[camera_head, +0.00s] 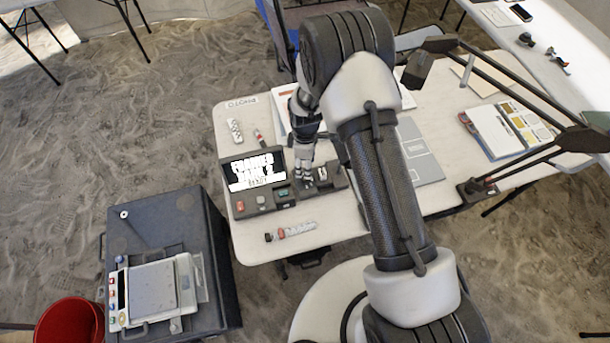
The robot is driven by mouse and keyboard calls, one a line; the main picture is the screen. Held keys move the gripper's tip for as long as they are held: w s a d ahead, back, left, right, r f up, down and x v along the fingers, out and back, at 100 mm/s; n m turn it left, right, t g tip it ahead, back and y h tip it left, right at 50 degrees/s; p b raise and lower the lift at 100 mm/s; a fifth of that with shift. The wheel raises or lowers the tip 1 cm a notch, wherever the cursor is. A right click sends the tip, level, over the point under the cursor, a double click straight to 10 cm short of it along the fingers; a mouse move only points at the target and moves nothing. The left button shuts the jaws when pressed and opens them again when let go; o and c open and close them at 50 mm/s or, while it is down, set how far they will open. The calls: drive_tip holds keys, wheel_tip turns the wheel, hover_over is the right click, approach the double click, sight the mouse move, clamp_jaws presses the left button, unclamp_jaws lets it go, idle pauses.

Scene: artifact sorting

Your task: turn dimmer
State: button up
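A dark control console (272,208) stands near the front left corner of the white table. A red button (240,206), a pale button (261,201) and a green control (283,194) sit below the screen. My gripper (306,180) points down at the console's right part, just right of the green control. Its fingers are small and partly merge with the dark console, so I cannot tell whether they are open or touch anything. No dimmer can be clearly made out; the gripper covers part of the console there.
The white table (350,225) also bears a grey folder (418,155), papers and a dark lamp base (478,190). A scale (152,290) sits on a dark case at left, beside a red bucket (70,322).

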wheel_tip(320, 180, down, 8)
drive_tip(key=shift+r+b, duration=0.2)
drive_tip(key=shift+b, duration=0.25)
drive_tip(key=shift+c, duration=0.3)
clamp_jaws()
